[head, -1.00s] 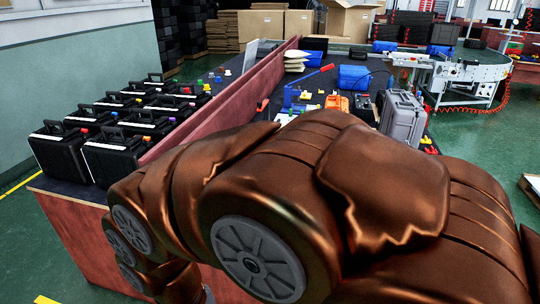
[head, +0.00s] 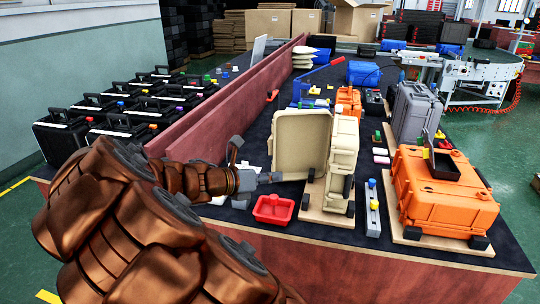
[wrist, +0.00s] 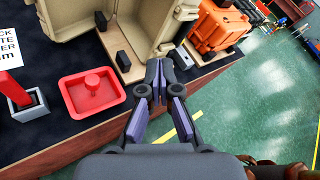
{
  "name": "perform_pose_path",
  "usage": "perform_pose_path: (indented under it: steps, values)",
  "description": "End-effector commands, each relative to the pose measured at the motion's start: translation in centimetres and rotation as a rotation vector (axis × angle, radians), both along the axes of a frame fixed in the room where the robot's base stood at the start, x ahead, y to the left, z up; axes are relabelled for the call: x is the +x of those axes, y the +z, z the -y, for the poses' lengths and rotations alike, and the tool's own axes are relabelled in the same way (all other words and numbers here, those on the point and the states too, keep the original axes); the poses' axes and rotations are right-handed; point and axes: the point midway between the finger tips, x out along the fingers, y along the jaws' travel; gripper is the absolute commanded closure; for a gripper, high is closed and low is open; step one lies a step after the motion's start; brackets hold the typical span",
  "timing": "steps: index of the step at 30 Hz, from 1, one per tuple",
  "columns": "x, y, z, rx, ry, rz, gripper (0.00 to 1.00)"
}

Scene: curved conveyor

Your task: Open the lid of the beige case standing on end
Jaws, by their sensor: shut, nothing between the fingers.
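The beige case stands on end on a thin wooden board (head: 328,218). Its lid (head: 300,138) stands swung out to the left of the body (head: 344,150), at an angle, with its hollow inner side showing. In the wrist view the lid (wrist: 70,15) and the body (wrist: 150,25) show at the top, with the recess between them. My gripper (head: 300,176) reaches in from the left, low in front of the lid. In the wrist view my gripper (wrist: 160,75) is shut and empty, its tips close to the case's lower front. I cannot tell whether it touches.
A red tray (head: 272,209) sits left of the board, near the table's front edge. An orange case (head: 445,195) stands to the right, with a grey case (head: 414,112) behind it. A low wooden divider (head: 225,105) runs along the left, with several black cases beyond.

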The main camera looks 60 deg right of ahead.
Motion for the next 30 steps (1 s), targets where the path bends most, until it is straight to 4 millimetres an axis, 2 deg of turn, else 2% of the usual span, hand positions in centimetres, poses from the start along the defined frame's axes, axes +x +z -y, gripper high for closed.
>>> perform_pose_path:
  steps: [1, 6, 9, 13, 19, 23, 30]
  values:
    - [1.3, -0.7, 1.3, -0.011, 0.056, -0.128, 1.0]
    - [6.1, -2.0, 4.6, -0.036, 0.237, -0.572, 1.0]
    - [8.7, -3.4, 5.8, -0.038, 0.321, -0.8, 1.0]
    - [11.2, -5.1, 6.7, -0.039, 0.397, -1.016, 1.0]
    - [12.8, -6.1, 7.3, -0.041, 0.442, -1.151, 1.0]
    - [12.8, -6.0, 8.0, -0.041, 0.442, -1.157, 1.0]
    - [12.6, -6.1, 10.4, -0.04, 0.441, -1.154, 1.0]
